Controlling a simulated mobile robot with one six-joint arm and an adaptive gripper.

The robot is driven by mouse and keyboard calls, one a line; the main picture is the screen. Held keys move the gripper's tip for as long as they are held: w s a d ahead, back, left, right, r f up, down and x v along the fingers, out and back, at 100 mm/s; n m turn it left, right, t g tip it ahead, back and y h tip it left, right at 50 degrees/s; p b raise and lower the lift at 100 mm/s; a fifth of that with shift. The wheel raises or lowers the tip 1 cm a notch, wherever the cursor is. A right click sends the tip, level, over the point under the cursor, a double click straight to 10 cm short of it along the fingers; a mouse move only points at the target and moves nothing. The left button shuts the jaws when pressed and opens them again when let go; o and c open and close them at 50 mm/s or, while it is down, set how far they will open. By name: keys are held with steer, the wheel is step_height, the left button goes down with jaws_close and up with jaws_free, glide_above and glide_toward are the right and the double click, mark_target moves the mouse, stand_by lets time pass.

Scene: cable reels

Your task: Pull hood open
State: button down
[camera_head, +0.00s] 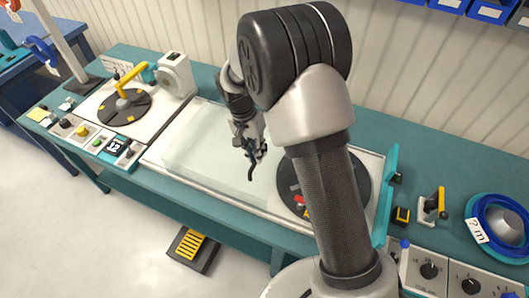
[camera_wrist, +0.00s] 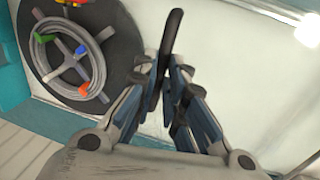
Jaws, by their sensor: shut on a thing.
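The hood (camera_head: 205,145) is a clear, pale cover over the middle of the bench machine, left of a dark disc (camera_head: 352,180). My gripper (camera_head: 250,152) is at the right part of the hood. In the wrist view my gripper (camera_wrist: 172,72) is shut on a black bar-like handle (camera_wrist: 174,32), which sticks out past the fingertips. The handle also shows below the fingers in the head view (camera_head: 251,174). My arm hides part of the hood's right side and the disc. I cannot tell whether the hood is lifted at all.
A grey cable coil (camera_wrist: 42,48) with coloured clips lies on the dark disc beside my gripper. A second disc with a yellow crank (camera_head: 128,82) stands at left. A blue reel (camera_head: 503,226) and dial boxes (camera_head: 428,268) are at right. A pedal (camera_head: 190,247) is on the floor.

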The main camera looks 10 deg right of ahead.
steer(key=shift+w+a, duration=0.6)
steer(key=shift+a, duration=0.25)
steer(key=c, duration=1.7)
jaws_free()
steer(key=shift+o, duration=0.2)
step_height(320, 180, up, 12)
steer(key=w+a, duration=0.1)
steer(key=a, duration=0.1)
steer(key=shift+w, duration=0.15)
